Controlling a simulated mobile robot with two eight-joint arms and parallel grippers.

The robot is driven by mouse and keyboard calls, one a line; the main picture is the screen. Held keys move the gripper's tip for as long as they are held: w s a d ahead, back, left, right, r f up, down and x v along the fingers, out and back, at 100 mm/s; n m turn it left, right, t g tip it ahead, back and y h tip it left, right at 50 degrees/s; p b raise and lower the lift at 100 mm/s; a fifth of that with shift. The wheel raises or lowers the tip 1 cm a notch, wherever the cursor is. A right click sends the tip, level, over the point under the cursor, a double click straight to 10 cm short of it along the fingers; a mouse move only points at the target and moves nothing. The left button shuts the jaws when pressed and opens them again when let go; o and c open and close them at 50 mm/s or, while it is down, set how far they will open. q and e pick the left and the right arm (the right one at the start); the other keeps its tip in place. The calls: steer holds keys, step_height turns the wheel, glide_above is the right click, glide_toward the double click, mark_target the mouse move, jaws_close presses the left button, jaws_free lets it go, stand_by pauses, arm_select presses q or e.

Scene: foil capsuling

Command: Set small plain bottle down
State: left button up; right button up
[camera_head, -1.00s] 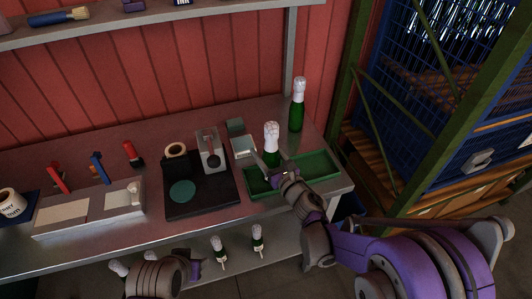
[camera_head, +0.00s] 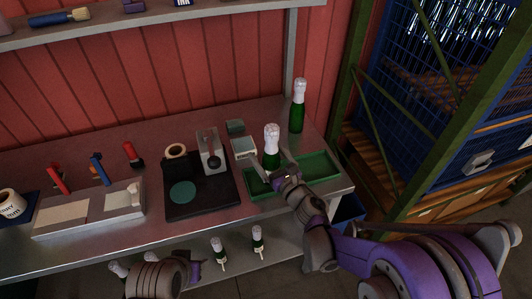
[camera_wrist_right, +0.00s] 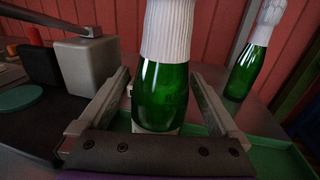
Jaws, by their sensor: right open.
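A small green bottle (camera_head: 271,155) with a white foil top stands upright in the green tray (camera_head: 318,167) at the right of the bench. My right gripper (camera_head: 270,170) is open at the bottle's near side, low down. In the right wrist view the bottle (camera_wrist_right: 162,90) stands between the spread fingers (camera_wrist_right: 158,110), with a gap visible on each side. Its base is partly hidden by the gripper's palm. Part of my left arm shows at the bottom left of the head view, but its gripper cannot be made out.
Another green foil-topped bottle (camera_head: 297,110) stands behind the tray, also at the right in the wrist view (camera_wrist_right: 252,60). A grey device (camera_head: 212,150) on a black mat (camera_head: 210,203) is left of the tray. Bottles hang below the bench (camera_head: 258,240).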

steer(key=b+v, duration=0.1)
steer(key=v, duration=1)
steer(key=shift+s, duration=0.15)
steer(key=s+d+m+g+h, duration=0.3)
steer(key=d+m+h, duration=0.95)
steer(key=m, duration=1.25)
steer(key=s+f+m+g+y, duration=0.2)
steer(key=s+f+m+g, duration=0.1)
steer(key=s+m, duration=0.5)
steer(key=s+f+m+g+y, duration=0.1)
steer(key=s+f+m+g, duration=0.3)
steer(key=s+m, duration=0.4)
steer(key=shift+s+a+f+m+g+y, duration=0.2)
steer(key=shift+s+f+m+g+y, duration=0.15)
steer(key=shift+s+f, duration=0.45)
